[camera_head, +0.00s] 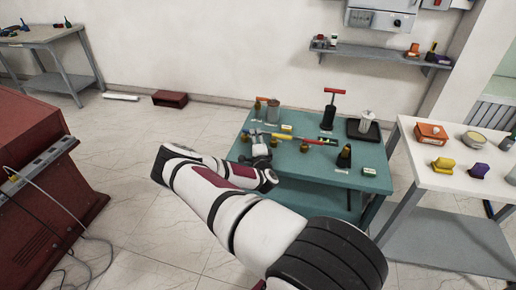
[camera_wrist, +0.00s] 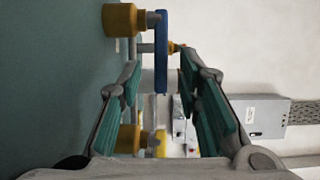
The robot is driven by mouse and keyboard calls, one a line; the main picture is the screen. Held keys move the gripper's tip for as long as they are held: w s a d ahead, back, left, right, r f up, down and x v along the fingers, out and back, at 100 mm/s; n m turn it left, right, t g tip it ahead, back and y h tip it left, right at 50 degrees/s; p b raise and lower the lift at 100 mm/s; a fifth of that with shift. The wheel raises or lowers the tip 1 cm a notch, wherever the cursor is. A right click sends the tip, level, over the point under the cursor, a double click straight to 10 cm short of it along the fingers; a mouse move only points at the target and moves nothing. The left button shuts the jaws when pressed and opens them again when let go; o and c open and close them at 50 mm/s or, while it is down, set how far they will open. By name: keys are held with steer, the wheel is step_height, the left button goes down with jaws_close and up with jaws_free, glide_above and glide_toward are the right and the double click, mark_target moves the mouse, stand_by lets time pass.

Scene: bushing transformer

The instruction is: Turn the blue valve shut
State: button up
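The blue valve handle (camera_wrist: 161,52) is a narrow upright bar in the upper middle of the wrist view, joined by a grey stem to a brass-yellow fitting (camera_wrist: 122,19) on its left. My gripper (camera_wrist: 161,82) is open, with one teal-padded finger on each side. The handle's lower end shows in the gap between the fingertips, with space on both sides. How deep it sits between them I cannot tell. In the head view my gripper (camera_head: 260,150) is at the left part of the teal table (camera_head: 330,170); I cannot make out the blue handle there.
A yellow-and-red lever (camera_head: 300,137) and small brass parts lie close to my gripper. A red-handled pump (camera_head: 329,108) and a black tray (camera_head: 363,129) stand farther back. Another brass-yellow fitting (camera_wrist: 128,139) is low in the wrist view. A white table (camera_head: 455,178) adjoins on the right.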

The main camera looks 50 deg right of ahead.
steer(key=v, duration=0.8)
steer(key=shift+a, duration=0.1)
step_height(320, 180, up, 10)
steer(key=d+m+g+h, duration=0.1)
steer(key=m+g+h, duration=0.1)
steer(key=m+h, duration=0.45)
steer(key=s+a+r+m+g, duration=0.1)
steer(key=s+r+m+g, duration=0.4)
steer(key=r+m+g, duration=0.45)
steer(key=s+a+r+m+g, duration=0.1)
steer(key=s+r+m+g, duration=0.45)
steer(key=m, duration=0.65)
steer(key=s+a+r+m+t+y, duration=0.2)
steer(key=s+a+r+m+y, duration=0.1)
steer(key=a, duration=0.8)
steer(key=s+a+r+m+t+y+b, duration=0.1)
steer(key=s+a+r+m+t+y, duration=0.2)
steer(key=a, duration=0.9)
steer(key=s+a+r+m+t+y+b, duration=0.1)
steer(key=s+a+r+m+t+y, duration=0.2)
steer(key=a+r+m+y, duration=0.4)
steer(key=s+a+m+y, duration=0.1)
steer(key=a+m+y, duration=0.3)
steer(key=a+m, duration=0.1)
steer(key=shift+s+r, duration=0.2)
steer(key=shift+s, duration=0.2)
